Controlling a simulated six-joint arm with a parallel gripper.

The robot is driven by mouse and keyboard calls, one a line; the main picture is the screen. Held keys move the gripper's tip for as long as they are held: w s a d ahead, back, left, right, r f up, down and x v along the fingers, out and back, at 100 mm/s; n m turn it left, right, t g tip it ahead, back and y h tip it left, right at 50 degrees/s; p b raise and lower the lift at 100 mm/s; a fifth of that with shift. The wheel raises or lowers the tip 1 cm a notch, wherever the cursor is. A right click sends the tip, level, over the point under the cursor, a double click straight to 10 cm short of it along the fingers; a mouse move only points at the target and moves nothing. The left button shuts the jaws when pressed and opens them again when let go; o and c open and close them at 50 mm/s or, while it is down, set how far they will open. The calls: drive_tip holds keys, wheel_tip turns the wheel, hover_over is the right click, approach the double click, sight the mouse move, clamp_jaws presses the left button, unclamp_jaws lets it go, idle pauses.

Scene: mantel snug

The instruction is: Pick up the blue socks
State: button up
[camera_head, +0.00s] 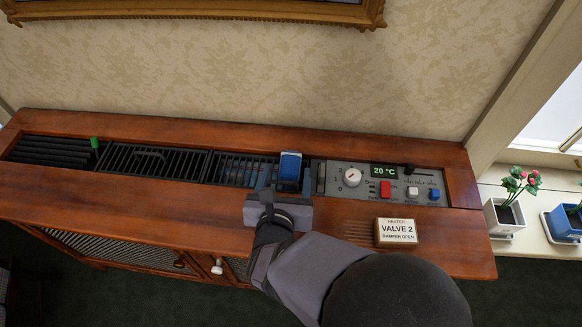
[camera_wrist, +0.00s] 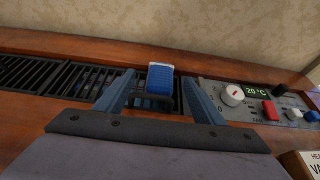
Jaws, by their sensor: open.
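The blue socks appear as an upright blue bundle with a pale top edge (camera_head: 290,168), standing at the right end of the black grille on the wooden heater cabinet. In the wrist view the bundle (camera_wrist: 160,76) lies between my two finger tips, with gaps on both sides. My gripper (camera_head: 287,183) is open and reaches over the cabinet top from the front, one finger on each side of the bundle. In the wrist view my gripper (camera_wrist: 159,77) shows both blue-grey fingers spread. A dark bar (camera_wrist: 150,101) crosses just in front of the bundle's lower part.
A control panel (camera_head: 345,190) with a dial, display and coloured buttons sits close to the right. A green knob (camera_head: 95,142) rises at the left grille. Potted flowers (camera_head: 507,214) stand far right.

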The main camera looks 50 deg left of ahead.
sight(290, 161)
drive_tip(key=shift+x, duration=3.6)
drive_tip(key=shift+w+d+f, duration=0.1)
drive_tip(key=c, duration=1.1)
